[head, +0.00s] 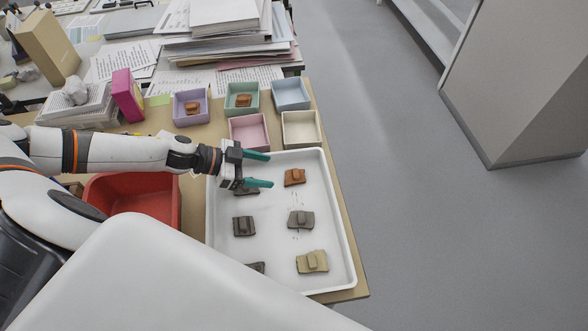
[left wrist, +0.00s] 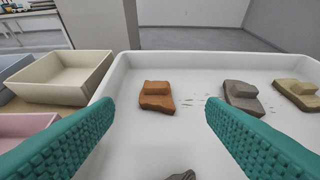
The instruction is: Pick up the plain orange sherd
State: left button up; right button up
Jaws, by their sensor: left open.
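The plain orange sherd (head: 294,177) lies in the upper right part of the white tray (head: 340,235), with a raised block on its top. It also shows in the left wrist view (left wrist: 157,97), ahead of and between the two fingers. My left gripper (head: 265,169) is open and empty, its teal fingers pointing right toward the orange sherd without touching it. In the left wrist view the fingers (left wrist: 158,118) stand wide apart. My right gripper is not in view.
Grey sherds (head: 300,219) (head: 244,226) and a tan sherd (head: 312,262) lie in the tray. One dark sherd (head: 247,191) is partly under my gripper. Small coloured boxes (head: 249,131) stand behind the tray, two holding orange-brown sherds. A red bin (head: 165,205) is left.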

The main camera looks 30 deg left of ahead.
aim_at(293, 174)
pick_arm(q)
jog(key=x, duration=0.2)
jog(key=shift+w+d, duration=0.15)
jog(key=shift+d, duration=0.15)
jog(key=x, duration=0.4)
jog(key=p+x, duration=0.1)
jog(key=x, duration=0.1)
jog(key=shift+w+a+f, duration=0.15)
jog(key=shift+w+a, duration=0.1)
jog(key=shift+a, duration=0.1)
jog(key=shift+s, duration=0.1)
jog(key=c, duration=1.1)
